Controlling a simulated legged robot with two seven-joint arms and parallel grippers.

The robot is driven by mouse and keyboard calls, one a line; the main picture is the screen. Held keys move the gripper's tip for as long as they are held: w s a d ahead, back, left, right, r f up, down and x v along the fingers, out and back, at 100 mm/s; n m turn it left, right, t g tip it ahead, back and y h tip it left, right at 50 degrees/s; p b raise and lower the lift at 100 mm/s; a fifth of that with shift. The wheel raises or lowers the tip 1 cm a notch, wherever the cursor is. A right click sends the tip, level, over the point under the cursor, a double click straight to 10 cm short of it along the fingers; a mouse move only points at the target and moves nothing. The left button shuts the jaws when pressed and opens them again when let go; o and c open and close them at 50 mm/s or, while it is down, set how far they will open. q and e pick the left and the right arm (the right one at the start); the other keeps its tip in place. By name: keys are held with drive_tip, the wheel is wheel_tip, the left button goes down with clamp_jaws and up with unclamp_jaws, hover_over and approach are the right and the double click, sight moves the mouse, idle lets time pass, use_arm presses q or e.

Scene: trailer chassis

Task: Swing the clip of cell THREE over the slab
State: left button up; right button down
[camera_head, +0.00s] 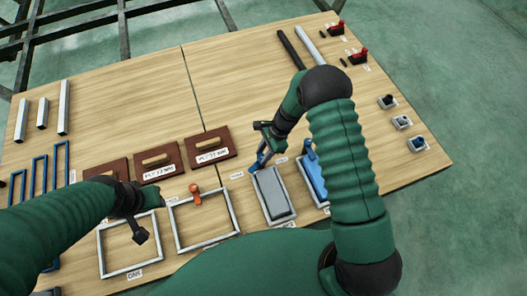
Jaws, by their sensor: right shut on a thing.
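The grey slab (272,192) lies in a light frame in front of me, the third cell from the left; its label is too small to read. A blue clip (261,163) stands at the slab's far left edge, raised and not lying over the slab. My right gripper (264,149) reaches down from the right and is shut on this clip, hiding its upper part. My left gripper (139,220) hangs over the empty frame of cell ONE (128,271), away from the slab. Its fingers are too small to tell open from shut.
An empty frame (207,242) with an orange clip (195,192) lies left of the slab. A blue piece (313,178) sits right of it, partly behind my arm. Brown handled boards (212,148) lie behind. The table's (150,80) back middle is clear.

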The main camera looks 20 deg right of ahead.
drive_tip(key=n, duration=0.2)
drive_tip(key=n+g, duration=0.1)
drive_tip(key=shift+w+a+r+p, duration=0.1)
drive_tip(key=shift+w+a+p, duration=0.15)
drive_tip(key=shift+p, duration=0.05)
drive_tip(key=n+g, duration=0.1)
drive_tip(key=n, duration=0.1)
drive_tip(key=shift+n+h, duration=0.3)
drive_tip(key=shift+n, duration=0.1)
drive_tip(key=n+g+h, duration=0.1)
drive_tip(key=n, duration=0.3)
drive_tip(key=shift+w+a, duration=0.1)
drive_tip(key=shift+a, duration=0.05)
drive_tip(key=shift+n+g+h+b, duration=0.45)
drive_tip(key=shift+n+h, duration=0.15)
drive_tip(key=shift+n, duration=1)
drive_tip(key=c, duration=1.1)
unclamp_jaws()
